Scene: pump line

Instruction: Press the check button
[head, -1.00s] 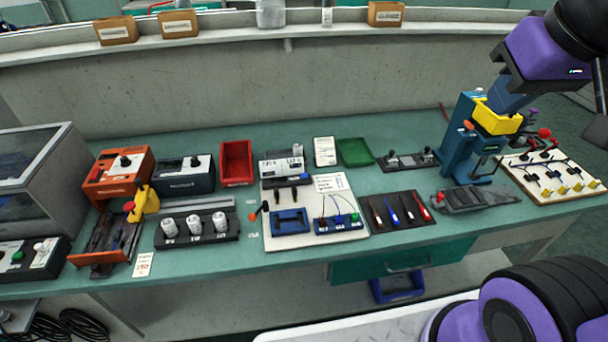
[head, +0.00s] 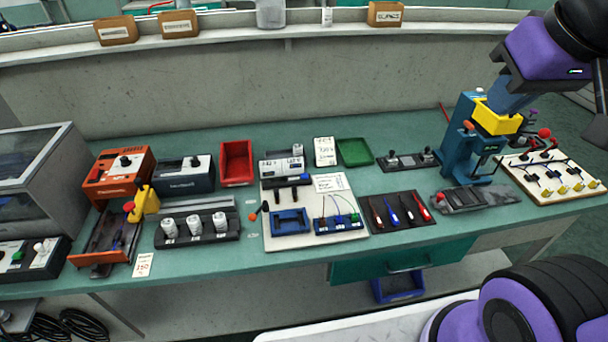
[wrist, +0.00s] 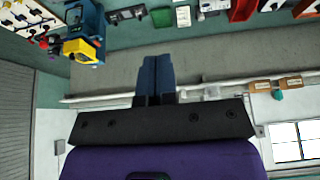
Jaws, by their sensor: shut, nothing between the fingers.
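My gripper (head: 510,98) is at the upper right in the head view. Its blue fingers are together and empty, and they also show in the wrist view (wrist: 155,78). They appear in front of the blue press (head: 468,135) with its yellow bin (head: 497,117); contact cannot be told. No label reading "check" is legible. A green button (head: 355,217) sits on the blue wired box (head: 335,226) on the white board at the middle. Another green button (head: 17,255) is on a control panel (head: 42,257) at the far left. Both are far from my gripper.
The press stands on the green bench (head: 300,265). A white board with levers and yellow knobs (head: 550,172) lies to its right. A red tray (head: 236,162), a green tray (head: 355,152) and a screwdriver mat (head: 398,222) are on the bench. A grey wall (head: 250,95) rises behind.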

